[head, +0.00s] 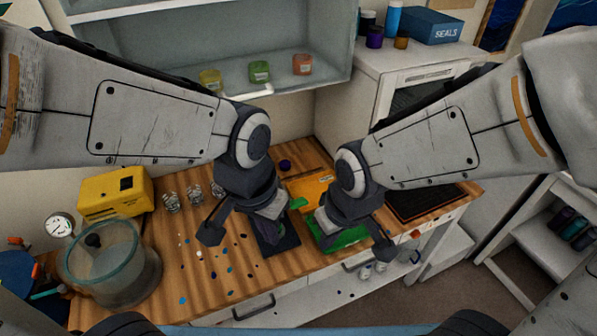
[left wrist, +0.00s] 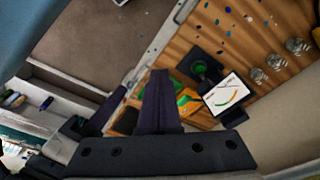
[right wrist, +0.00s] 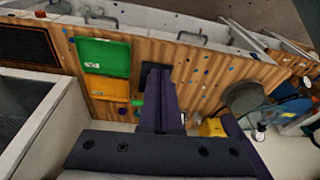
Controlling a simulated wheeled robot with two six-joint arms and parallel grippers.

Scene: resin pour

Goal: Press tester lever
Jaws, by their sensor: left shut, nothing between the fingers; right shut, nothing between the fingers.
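The tester shows in the left wrist view as a white dial panel (left wrist: 228,97) with a coloured arc, beside a dark base with a round green part (left wrist: 200,68). In the head view, my left gripper mostly hides the tester, and a small green piece (head: 298,203) shows beside it. I cannot tell which part is the lever. My left gripper (head: 273,234) is shut and empty, pointing down over the bench; its fingers (left wrist: 160,78) also show in its wrist view. My right gripper (head: 323,230) is shut and empty just right of it, by the green tray (head: 345,240).
An orange tray (head: 308,190) lies behind the grippers. A yellow box (head: 115,192), glass pot (head: 112,262) and gauge (head: 60,225) stand at the left. Several clear cups (head: 170,202) stand behind scattered chips. A dark mat (head: 425,203) lies at the right.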

